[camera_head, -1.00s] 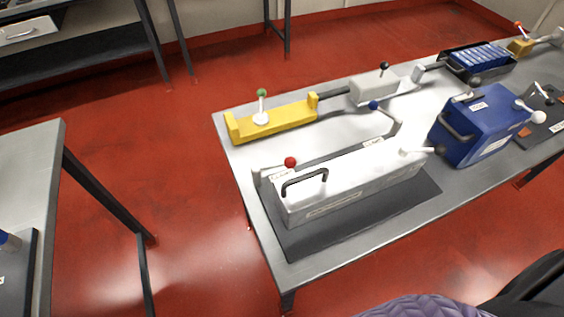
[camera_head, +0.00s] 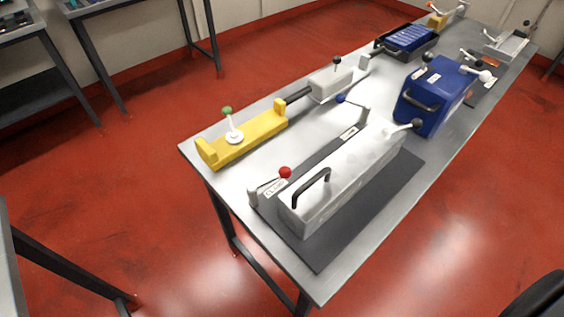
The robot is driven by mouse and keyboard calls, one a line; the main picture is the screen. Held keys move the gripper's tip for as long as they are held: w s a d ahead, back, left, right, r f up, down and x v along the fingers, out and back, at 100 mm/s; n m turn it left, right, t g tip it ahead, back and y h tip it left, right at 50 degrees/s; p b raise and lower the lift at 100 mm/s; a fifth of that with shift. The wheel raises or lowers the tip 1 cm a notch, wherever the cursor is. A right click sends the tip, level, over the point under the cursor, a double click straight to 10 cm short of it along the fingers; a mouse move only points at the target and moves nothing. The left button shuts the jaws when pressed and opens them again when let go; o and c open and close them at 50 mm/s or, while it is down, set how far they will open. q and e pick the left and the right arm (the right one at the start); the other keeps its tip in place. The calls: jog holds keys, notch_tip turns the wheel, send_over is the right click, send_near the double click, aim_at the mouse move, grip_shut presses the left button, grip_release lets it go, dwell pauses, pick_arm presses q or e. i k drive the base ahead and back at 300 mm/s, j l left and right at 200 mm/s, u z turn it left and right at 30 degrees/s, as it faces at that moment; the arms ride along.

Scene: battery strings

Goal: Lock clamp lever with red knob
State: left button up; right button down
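The red knob (camera_head: 285,172) tops a short grey clamp lever (camera_head: 266,186) at the near left end of a long white-grey box (camera_head: 345,176). The lever lies low, slanting from a small post (camera_head: 252,197) up to the knob, next to a small label. I cannot tell whether the clamp touches the box. Neither of my grippers shows in the head view.
The metal table (camera_head: 190,148) also bears a yellow fixture (camera_head: 245,138) with a green knob (camera_head: 227,110), a blue-knobbed lever (camera_head: 341,98), a black-knobbed lever (camera_head: 417,123), a grey block (camera_head: 333,83) and a blue case (camera_head: 435,95). Open red floor (camera_head: 120,190) lies left of the table.

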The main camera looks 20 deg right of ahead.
aim_at(284, 172)
jog(key=i+j+z, duration=0.4)
jog(key=z, duration=0.2)
jog(key=i+j+z, duration=0.25)
jog(key=j, duration=0.2)
jog(key=j+z, duration=0.3)
jog(key=i+j+z, duration=0.1)
jog(key=j+z, duration=0.2)
jog(key=i+j+z, duration=0.1)
jog(key=j+z, duration=0.35)
jog(key=j, duration=0.25)
jog(key=j+z, duration=0.5)
jog(key=j, duration=0.25)
jog(key=l+z, duration=0.2)
jog(key=j+u, duration=0.25)
